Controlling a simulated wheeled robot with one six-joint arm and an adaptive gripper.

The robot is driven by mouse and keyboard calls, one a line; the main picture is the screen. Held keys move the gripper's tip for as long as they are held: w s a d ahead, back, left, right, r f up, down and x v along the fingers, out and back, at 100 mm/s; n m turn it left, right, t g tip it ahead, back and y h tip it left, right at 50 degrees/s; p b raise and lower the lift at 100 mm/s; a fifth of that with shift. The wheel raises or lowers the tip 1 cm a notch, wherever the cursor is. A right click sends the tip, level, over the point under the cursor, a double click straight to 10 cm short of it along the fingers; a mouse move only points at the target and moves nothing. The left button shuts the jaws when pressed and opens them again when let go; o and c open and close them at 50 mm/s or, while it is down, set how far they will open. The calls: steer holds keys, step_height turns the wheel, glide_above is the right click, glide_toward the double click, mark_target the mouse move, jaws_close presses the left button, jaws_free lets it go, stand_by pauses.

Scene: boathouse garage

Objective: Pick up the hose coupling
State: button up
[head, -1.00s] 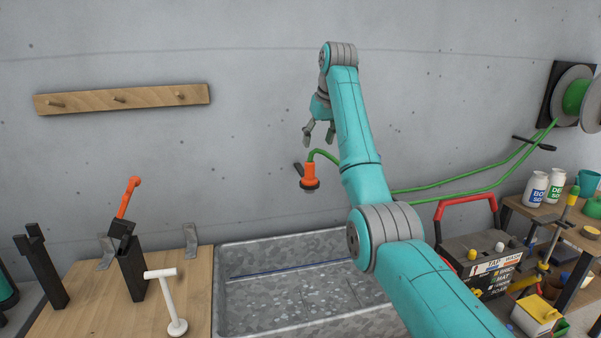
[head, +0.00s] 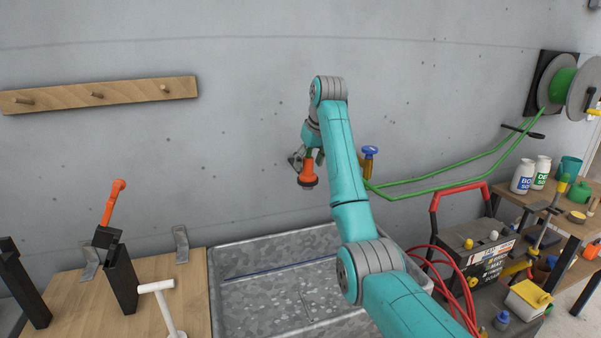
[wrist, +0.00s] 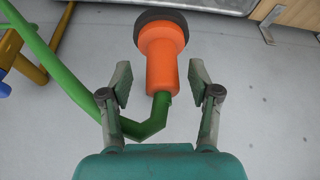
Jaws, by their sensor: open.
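The hose coupling (head: 308,172) is orange with a dark ring at its lower end. It hangs near the grey wall, above the back of the metal trough. My gripper (head: 307,160) is right at its upper part in the head view, partly hidden by my arm. In the wrist view the coupling (wrist: 161,65) lies ahead, its narrow orange neck between the fingertips of my gripper (wrist: 159,85). The fingers are open, with a gap on both sides of the neck. The green hose (wrist: 148,125) bends from the neck toward the left finger.
A metal trough (head: 262,245) stands below, beside a wooden bench with a black stand (head: 122,280) and a white T-shaped piece (head: 158,287). The hose reel (head: 572,88) is on the wall at right. A blue-topped tap (head: 370,153) is just right of my arm.

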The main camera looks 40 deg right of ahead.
steer(key=shift+a+f, duration=0.1)
steer(key=shift+f, duration=0.05)
jaws_close()
steer(key=shift+w, duration=0.1)
